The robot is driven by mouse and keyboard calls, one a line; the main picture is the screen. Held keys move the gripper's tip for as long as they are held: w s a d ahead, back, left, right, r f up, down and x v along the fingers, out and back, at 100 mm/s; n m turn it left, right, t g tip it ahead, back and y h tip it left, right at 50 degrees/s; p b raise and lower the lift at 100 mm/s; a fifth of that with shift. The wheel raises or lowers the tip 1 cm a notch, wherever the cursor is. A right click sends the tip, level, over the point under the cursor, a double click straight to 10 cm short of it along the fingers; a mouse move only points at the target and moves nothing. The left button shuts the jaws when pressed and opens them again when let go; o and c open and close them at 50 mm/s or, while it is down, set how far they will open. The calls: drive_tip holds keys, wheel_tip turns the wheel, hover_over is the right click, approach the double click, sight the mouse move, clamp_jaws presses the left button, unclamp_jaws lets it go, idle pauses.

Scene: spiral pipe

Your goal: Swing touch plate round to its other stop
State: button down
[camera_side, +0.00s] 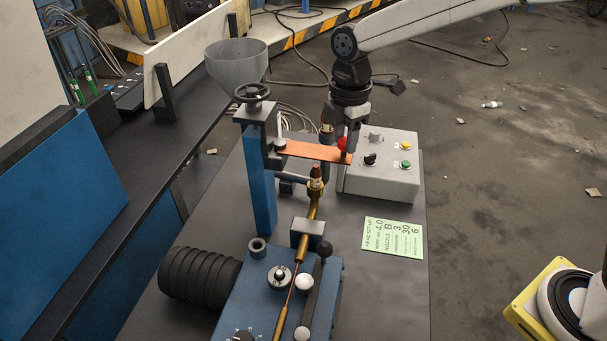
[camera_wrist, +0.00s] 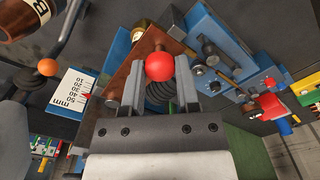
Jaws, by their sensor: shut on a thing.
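The touch plate (camera_side: 312,151) is a flat copper-coloured bar in the side view. It reaches right from a pivot on the blue column (camera_side: 260,180) and lies above and behind the upright nozzle tip (camera_side: 316,172). A red ball knob (camera_side: 342,143) stands on its right end. My gripper (camera_side: 345,141) is shut on this knob from above. In the wrist view the red knob (camera_wrist: 160,66) sits between the two fingers of my gripper (camera_wrist: 161,72), with the brown plate (camera_wrist: 124,72) beneath and to the left. The fingers hide part of the plate's end.
A grey control box (camera_side: 383,180) with knobs and coloured buttons stands close right of the plate's end. A green card (camera_side: 392,239) lies on the bench. A grey funnel (camera_side: 236,60) and handwheel (camera_side: 252,93) stand near the column. A scale card (camera_wrist: 75,93) shows in the wrist view.

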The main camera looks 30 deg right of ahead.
drive_tip(key=shift+s+a+m, duration=0.8)
drive_tip(key=shift+a+m, duration=0.25)
drive_tip(key=shift+m, duration=0.15)
drive_tip(key=w+a+m, duration=0.1)
drive_tip(key=a+m, duration=1.4)
drive_tip(key=shift+w+a+m, duration=0.3)
drive_tip(key=shift+w+a, duration=0.05)
drive_tip(key=shift+w, duration=0.05)
drive_tip(key=shift+c, duration=1.6)
unclamp_jaws()
drive_tip(key=shift+r, duration=0.1)
wheel_tip(320, 180, up, 8)
